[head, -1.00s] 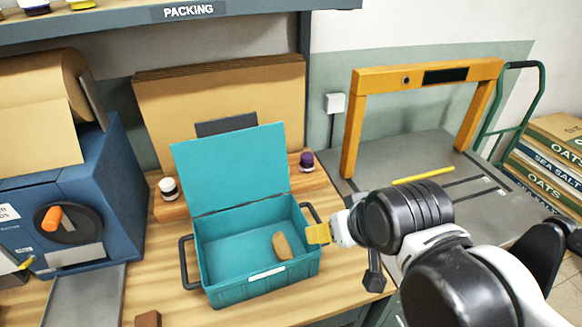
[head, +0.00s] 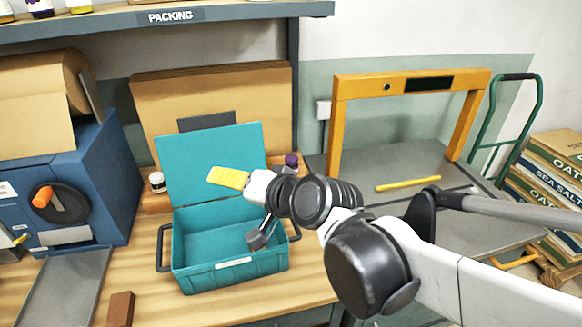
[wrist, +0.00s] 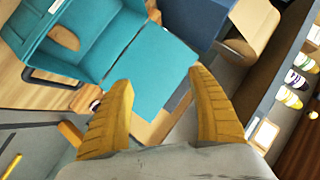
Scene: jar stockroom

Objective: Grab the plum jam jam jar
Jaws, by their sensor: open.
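A small jar with a purple lid (head: 291,161) stands on the wooden ledge behind the teal box, partly hidden by my arm; its label is too small to read. A small dark and white jar (wrist: 95,105) beside the box in the wrist view appears to be the same one. My gripper (head: 228,178) has yellow fingers and is in front of the box's raised lid, left of the purple-lidded jar. In the wrist view my gripper (wrist: 160,80) is open, with nothing between its fingers. Other jars (wrist: 293,80) stand on the shelf, one with a dark lid.
The open teal box (head: 230,268) stands on the wooden bench, a brown piece (wrist: 63,35) inside. A white-lidded jar (head: 157,182) is left of its lid. The packing shelf (head: 170,17) overhangs the back. A blue machine (head: 95,185) stands left, an orange frame (head: 340,125) right.

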